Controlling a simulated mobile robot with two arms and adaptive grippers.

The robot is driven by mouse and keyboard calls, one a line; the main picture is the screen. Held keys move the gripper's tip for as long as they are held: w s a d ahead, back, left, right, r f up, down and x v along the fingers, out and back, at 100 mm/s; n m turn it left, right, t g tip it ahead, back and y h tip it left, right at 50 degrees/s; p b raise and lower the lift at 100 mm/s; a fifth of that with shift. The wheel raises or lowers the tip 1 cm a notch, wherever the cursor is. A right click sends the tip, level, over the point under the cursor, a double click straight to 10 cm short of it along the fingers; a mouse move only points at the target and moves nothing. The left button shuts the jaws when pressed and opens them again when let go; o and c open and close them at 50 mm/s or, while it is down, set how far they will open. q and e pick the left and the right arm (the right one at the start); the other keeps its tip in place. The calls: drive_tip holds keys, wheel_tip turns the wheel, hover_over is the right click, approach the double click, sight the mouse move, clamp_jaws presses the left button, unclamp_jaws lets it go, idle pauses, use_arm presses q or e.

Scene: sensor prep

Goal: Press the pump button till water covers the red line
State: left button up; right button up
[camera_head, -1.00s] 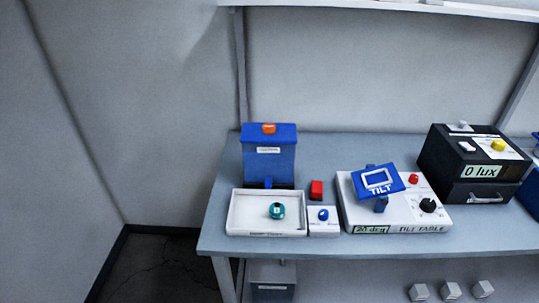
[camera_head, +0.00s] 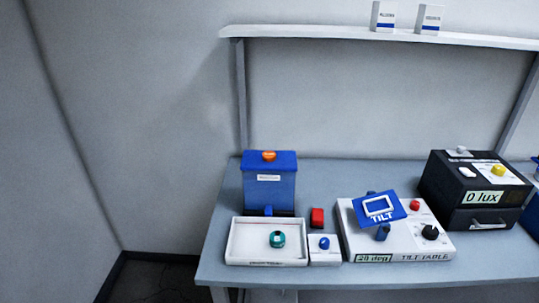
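A blue tank (camera_head: 269,190) with an orange knob (camera_head: 268,156) on its lid stands at the left of the bench. A white shallow tray (camera_head: 236,243) sits in front of it with a small teal round object (camera_head: 277,239) inside. A small white box with a blue button (camera_head: 324,242) stands beside the tray on the right. I cannot tell from its markings whether this is the pump button. Neither of my grippers is in view.
A red block (camera_head: 317,217) stands behind the small box. A white tilt table (camera_head: 400,253) with a blue tilted plate and a black box reading 0 lux (camera_head: 468,188) stand to the right. Two small cartons (camera_head: 383,17) stand on the shelf (camera_head: 350,35) above. The bench front left is narrow.

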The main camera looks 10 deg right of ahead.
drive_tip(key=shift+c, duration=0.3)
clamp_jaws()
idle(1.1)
